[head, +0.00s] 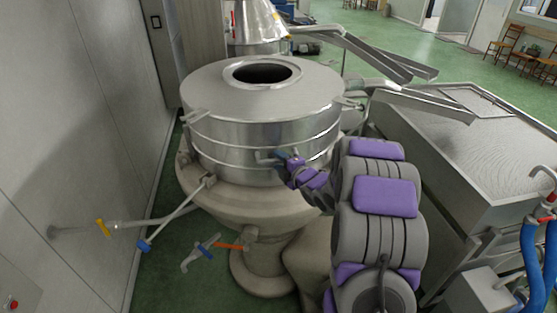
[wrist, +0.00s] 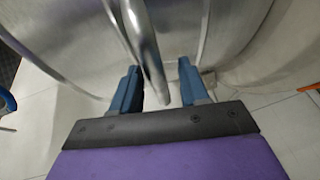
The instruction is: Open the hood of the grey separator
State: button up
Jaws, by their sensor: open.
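The grey separator (head: 255,219) stands in the middle of the head view. Its round steel hood (head: 222,101) is on top, level, with a dark round opening in the centre. My gripper (head: 278,157) is at the front of the steel drum, low on its side. In the wrist view my gripper (wrist: 158,88) is open, with blue fingers on either side of a steel bar handle (wrist: 143,45). The bar runs between the fingers and shows a gap to each. The wrist view does not show a grip on it.
A grey wall (head: 60,120) stands close on the left. A steel tank (head: 445,140) is on the right, with chutes (head: 375,62) behind. Pipes with a yellow-handled valve (head: 102,228) and an orange-handled valve (head: 228,246) are low at the front left. Green floor (head: 385,45) is open at the back.

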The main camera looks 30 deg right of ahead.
jog(key=shift+w, duration=0.55)
jog(key=shift+c, duration=0.3)
jog(key=shift+f, duration=0.15)
grip_shut()
